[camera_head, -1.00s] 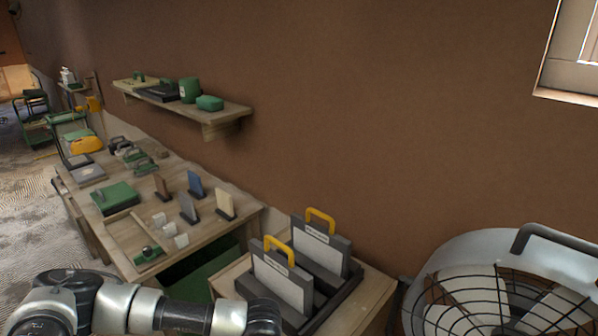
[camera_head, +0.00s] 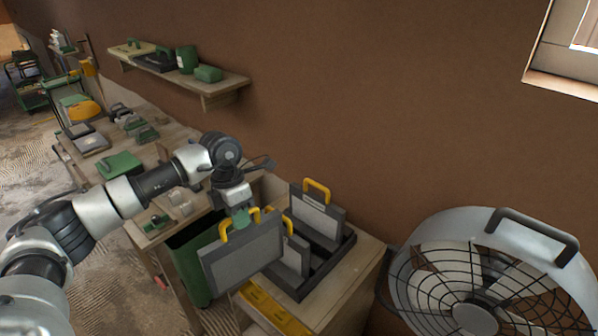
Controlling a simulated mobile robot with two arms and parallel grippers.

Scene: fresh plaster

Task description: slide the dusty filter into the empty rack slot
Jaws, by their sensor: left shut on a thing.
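My left gripper (camera_head: 240,212) is shut on the yellow handle of the dusty filter (camera_head: 240,256), a flat grey panel in a dark frame. The filter hangs upright in front and left of the black rack (camera_head: 338,252), partly hiding it. The rack sits on a small wooden stand. Two filters with white labels and yellow handles stand in it: a rear one (camera_head: 317,216) and a nearer one (camera_head: 296,256) mostly hidden behind the held filter. A dark gap shows between them; the rack's near slots are partly covered. My right gripper is not in view.
A large fan (camera_head: 485,290) stands close to the right of the stand. A green bin (camera_head: 188,262) is below left, beside a workbench (camera_head: 150,200) with tools. A wall shelf (camera_head: 205,88) is above. A yellow strip (camera_head: 270,306) lies on the stand's front.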

